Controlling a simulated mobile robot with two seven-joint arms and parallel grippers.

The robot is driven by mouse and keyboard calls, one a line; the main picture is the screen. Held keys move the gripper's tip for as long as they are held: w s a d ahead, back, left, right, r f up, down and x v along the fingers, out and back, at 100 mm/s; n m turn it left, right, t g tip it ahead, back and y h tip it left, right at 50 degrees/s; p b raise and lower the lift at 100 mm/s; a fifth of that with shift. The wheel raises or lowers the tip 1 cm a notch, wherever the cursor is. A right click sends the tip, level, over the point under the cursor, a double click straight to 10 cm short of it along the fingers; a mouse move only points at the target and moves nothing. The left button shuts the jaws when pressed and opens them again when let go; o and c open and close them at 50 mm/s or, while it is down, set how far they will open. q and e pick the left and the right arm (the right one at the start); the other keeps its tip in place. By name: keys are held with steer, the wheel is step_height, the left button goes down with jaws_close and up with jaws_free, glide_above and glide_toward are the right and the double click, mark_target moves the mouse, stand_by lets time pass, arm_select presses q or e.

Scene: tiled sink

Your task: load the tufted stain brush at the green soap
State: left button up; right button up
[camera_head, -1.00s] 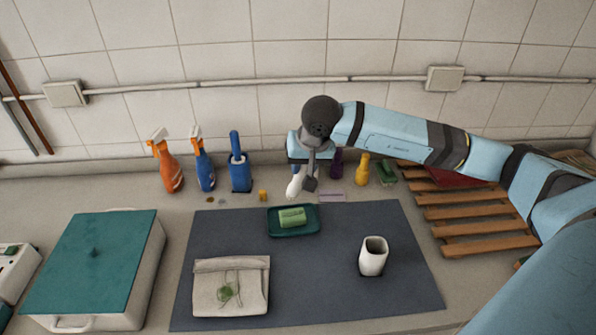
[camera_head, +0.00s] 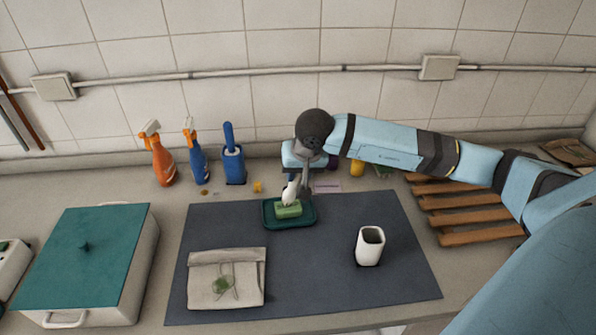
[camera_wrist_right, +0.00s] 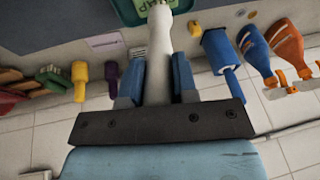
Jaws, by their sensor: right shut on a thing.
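My right gripper (camera_wrist_right: 157,82) is shut on the white handle of the tufted stain brush (camera_wrist_right: 160,50), which lies between its two blue fingers in the wrist view. In the head view the white brush (camera_head: 290,192) points down, its lower end at the green soap (camera_head: 288,211). I cannot tell whether it touches. The bristles are hidden. The soap sits in a dark green dish (camera_head: 270,221) on the grey mat. My left gripper is not in view.
A white cup (camera_head: 369,246) stands on the mat (camera_head: 320,285) at right. Spray bottles (camera_head: 162,160) and a blue brush holder (camera_head: 234,165) line the back left. A teal-lidded box (camera_head: 85,255) is at left, a wooden rack (camera_head: 470,220) at right.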

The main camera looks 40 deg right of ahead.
steer(key=shift+f+b, duration=0.65)
stand_by(0.8)
steer(key=shift+s+f+b, duration=0.1)
steer(key=shift+b, duration=0.3)
stand_by(1.7)
steer(key=shift+r+p, duration=0.3)
steer(key=shift+r, duration=0.4)
steer(key=shift+r+p, duration=0.95)
steer(key=shift+r, duration=1.9)
steer(key=shift+a, duration=0.1)
